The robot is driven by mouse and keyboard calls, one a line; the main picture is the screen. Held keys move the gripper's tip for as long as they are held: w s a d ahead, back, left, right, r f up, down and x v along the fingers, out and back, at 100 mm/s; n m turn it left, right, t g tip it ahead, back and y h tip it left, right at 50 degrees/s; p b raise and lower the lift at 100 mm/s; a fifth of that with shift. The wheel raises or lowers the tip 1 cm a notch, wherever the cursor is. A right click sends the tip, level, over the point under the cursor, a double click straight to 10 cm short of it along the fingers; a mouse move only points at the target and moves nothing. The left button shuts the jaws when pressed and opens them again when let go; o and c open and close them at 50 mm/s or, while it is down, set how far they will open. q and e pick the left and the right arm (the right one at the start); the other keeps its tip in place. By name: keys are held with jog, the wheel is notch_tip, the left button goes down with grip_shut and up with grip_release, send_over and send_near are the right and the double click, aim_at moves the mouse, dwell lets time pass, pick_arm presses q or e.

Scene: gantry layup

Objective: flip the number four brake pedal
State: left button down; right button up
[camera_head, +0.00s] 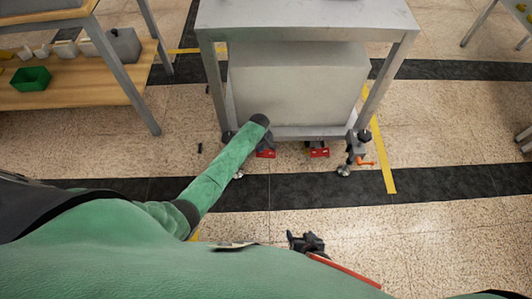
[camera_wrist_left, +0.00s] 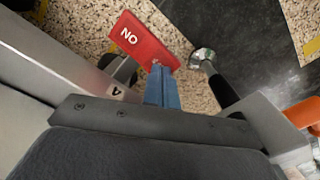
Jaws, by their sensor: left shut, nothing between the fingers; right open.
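A red brake pedal (camera_head: 265,154) shows under the near edge of the grey gantry cart (camera_head: 306,30), just past the end of my left arm. In the left wrist view this red plate (camera_wrist_left: 142,40) carries the white letters "NO". A small label (camera_wrist_left: 117,94) that looks like a turned "4" sits on the metal frame beside it. My left gripper's blue fingers (camera_wrist_left: 157,72) are shut and empty, with their tips at or very close to the pedal's edge; I cannot tell contact. The head view hides them. My right gripper (camera_head: 308,243) is open and empty, low in the foreground.
A second red pedal (camera_head: 318,150) is further right under the cart. A caster with an orange lever (camera_head: 365,162) stands at the right leg. The left wrist view shows a caster foot (camera_wrist_left: 203,57) and an orange lever (camera_wrist_left: 302,112). A wooden bench (camera_head: 75,95) stands at left.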

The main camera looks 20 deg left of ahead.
pick_arm(q)
jog(key=shift+f, duration=0.2)
pick_arm(e)
jog(key=shift+s+f, duration=0.1)
jog(key=shift+s, duration=0.05)
pick_arm(q)
jog(key=shift+f, duration=0.1)
pick_arm(e)
jog(key=shift+w, duration=0.2)
